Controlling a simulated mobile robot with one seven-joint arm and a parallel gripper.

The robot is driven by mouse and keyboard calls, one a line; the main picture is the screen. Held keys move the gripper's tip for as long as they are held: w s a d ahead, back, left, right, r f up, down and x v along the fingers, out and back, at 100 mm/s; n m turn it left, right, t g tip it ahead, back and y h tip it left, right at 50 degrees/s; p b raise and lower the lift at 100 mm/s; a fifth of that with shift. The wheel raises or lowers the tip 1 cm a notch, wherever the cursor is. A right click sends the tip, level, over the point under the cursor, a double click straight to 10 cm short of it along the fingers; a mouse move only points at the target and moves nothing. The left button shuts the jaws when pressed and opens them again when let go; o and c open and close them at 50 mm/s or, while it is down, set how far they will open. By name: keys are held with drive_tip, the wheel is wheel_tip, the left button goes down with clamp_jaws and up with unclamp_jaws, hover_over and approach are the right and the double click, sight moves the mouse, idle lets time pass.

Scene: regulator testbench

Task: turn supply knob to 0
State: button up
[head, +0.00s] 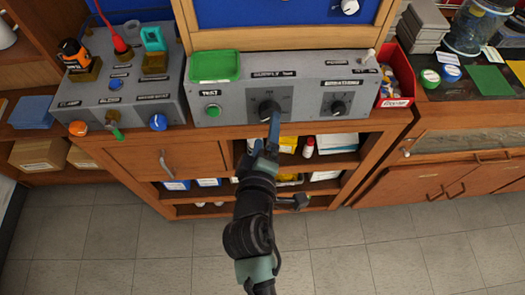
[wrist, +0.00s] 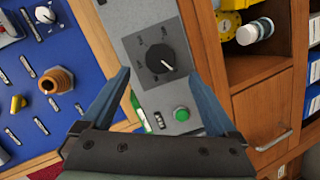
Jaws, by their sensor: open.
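The supply knob (head: 268,106) is a black dial on a dark square plate, on the grey testbench panel (head: 228,117) in the head view. In the wrist view the knob (wrist: 161,61) is seen face on, its white pointer angled toward the lower right of the picture; the scale marks are too small to read. My gripper (head: 274,118) is in front of and just below the knob in the head view. In the wrist view its blue fingers (wrist: 159,72) are open and apart, with the knob visible beyond the gap. Nothing is between them, and contact is not seen.
A green test button (head: 212,110) lies left of the knob, and a second black knob (head: 338,107) to its right. A green tray (head: 214,66) sits on top of the panel. A red bin (head: 397,102) stands at the right end. Open shelves lie below.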

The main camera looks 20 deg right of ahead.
drive_tip(key=v, duration=0.6)
idle(0.4)
drive_tip(key=w+a+r+m+t+y+p, duration=0.1)
drive_tip(key=w+a+r+m+t, duration=0.15)
drive_tip(key=r, duration=0.75)
drive_tip(key=w+a+r+m+t, duration=0.1)
drive_tip(key=w+r+t, duration=0.15)
drive_tip(key=r, duration=0.75)
drive_tip(key=w+a+r+m+t+y+p, duration=0.1)
drive_tip(key=w+r+m+t, duration=0.15)
drive_tip(key=r, duration=0.85)
drive_tip(key=s+a+r+t+y, duration=0.1)
drive_tip(key=s+a+r+t, duration=0.1)
drive_tip(key=r, duration=0.6)
drive_tip(key=s+a+r+m+t+y+p, duration=0.1)
drive_tip(key=s+r+t+y, duration=0.1)
drive_tip(key=r, duration=0.6)
drive_tip(key=s+a+r+m+t+y, duration=0.1)
drive_tip(key=s+r, duration=0.3)
drive_tip(key=r, duration=0.4)
drive_tip(key=shift+s+a+r+t+y, duration=0.2)
drive_tip(key=shift+a+r+t+y, duration=0.2)
drive_tip(key=shift+a+t, duration=0.45)
drive_tip(key=shift+f, duration=0.15)
